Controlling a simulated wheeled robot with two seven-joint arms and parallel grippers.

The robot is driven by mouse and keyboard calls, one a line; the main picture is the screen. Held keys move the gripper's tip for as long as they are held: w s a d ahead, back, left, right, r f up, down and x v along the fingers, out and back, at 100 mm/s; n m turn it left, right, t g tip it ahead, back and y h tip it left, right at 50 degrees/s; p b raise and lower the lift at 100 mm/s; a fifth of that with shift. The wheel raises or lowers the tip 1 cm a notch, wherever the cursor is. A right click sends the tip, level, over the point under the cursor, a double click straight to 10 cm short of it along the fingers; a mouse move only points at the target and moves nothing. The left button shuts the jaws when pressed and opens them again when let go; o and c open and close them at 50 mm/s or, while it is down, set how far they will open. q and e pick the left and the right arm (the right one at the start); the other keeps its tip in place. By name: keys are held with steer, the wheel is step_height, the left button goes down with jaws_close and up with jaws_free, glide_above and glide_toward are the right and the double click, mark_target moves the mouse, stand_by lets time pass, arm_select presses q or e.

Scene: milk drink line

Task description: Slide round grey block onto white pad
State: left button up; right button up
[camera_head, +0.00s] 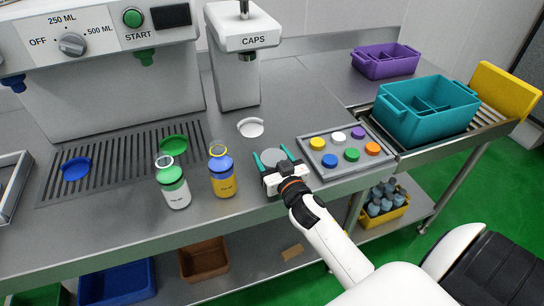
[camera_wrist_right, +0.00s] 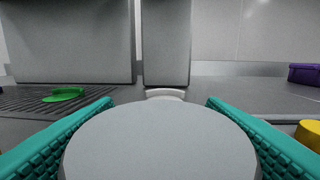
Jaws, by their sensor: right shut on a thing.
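The round grey block (camera_head: 271,157) is on the steel counter, between the teal fingers of my right gripper (camera_head: 271,161). In the right wrist view the grey block (camera_wrist_right: 160,145) fills the lower middle, with a teal finger on each side. The gripper is shut on it. The white pad (camera_head: 250,127) lies on the counter beyond the block, slightly left, below the CAPS dispenser. In the wrist view the white pad (camera_wrist_right: 165,93) shows just past the block, apart from it. My left gripper is not in view.
A grey tray of coloured caps (camera_head: 325,172) lies close on the right. The CAPS dispenser (camera_head: 240,60) stands behind the pad. The counter between block and pad looks clear.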

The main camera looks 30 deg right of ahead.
steer(key=shift+w+d, duration=0.2)
steer(key=shift+w, duration=0.8)
steer(key=shift+w+d, duration=0.25)
steer(key=shift+w, duration=0.7)
steer(key=shift+w+d, duration=0.2)
steer(key=shift+w, duration=0.8)
steer(key=shift+r, duration=0.1)
steer(key=shift+w+d+b, duration=0.2)
steer(key=shift+w, duration=0.8)
steer(key=shift+w+d+b, duration=0.25)
steer(key=shift+w, duration=0.7)
steer(key=shift+w+d+b, duration=0.2)
steer(key=shift+w, duration=0.8)
